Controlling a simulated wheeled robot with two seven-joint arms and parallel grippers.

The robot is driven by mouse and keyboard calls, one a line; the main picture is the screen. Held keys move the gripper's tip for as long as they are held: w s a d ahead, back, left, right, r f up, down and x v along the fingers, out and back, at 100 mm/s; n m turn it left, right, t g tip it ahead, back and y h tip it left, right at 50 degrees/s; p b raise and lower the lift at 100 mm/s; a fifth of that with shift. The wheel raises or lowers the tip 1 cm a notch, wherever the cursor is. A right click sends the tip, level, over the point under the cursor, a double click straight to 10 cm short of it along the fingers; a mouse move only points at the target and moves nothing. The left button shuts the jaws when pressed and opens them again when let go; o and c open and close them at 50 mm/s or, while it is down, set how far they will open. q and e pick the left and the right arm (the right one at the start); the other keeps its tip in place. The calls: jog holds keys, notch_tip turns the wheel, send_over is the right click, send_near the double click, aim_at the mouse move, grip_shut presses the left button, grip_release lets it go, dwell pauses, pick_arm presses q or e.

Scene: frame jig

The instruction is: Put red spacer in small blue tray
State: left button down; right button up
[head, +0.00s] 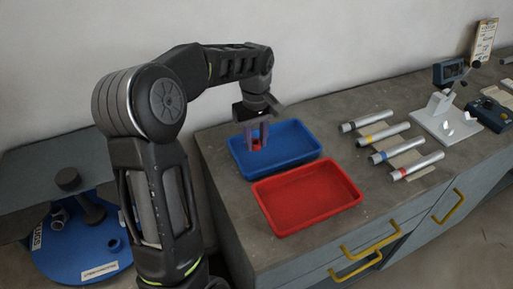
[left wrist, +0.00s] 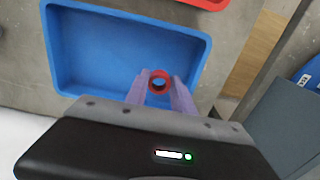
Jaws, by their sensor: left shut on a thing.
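The red spacer (left wrist: 159,83) is a short red ring. My left gripper (head: 257,138) is shut on it and holds it over the left part of the small blue tray (head: 296,137). The gripper points down, and its purple fingers (left wrist: 160,95) stand either side of the ring in the left wrist view. The spacer also shows between the fingers in the head view (head: 256,148). I cannot tell exactly how high it is above the tray floor. The blue tray (left wrist: 85,60) looks otherwise empty. My right gripper is not in view.
A red tray (head: 307,197) sits just in front of the blue tray. Several silver cylinders with coloured bands (head: 418,166) lie to the right. A white stand (head: 444,117) is farther right. A round blue table (head: 85,245) is at the lower left.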

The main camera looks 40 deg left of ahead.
aim_at(256, 143)
pick_arm(q)
jog(key=shift+f+p, duration=0.3)
jog(key=shift+f, duration=1.55)
jog(key=shift+f, duration=0.25)
jog(key=c, duration=1.1)
grip_release()
jog(key=shift+r, duration=0.1)
notch_tip(256, 143, up, 12)
jog(key=shift+r+b, duration=0.2)
jog(key=shift+b, duration=0.1)
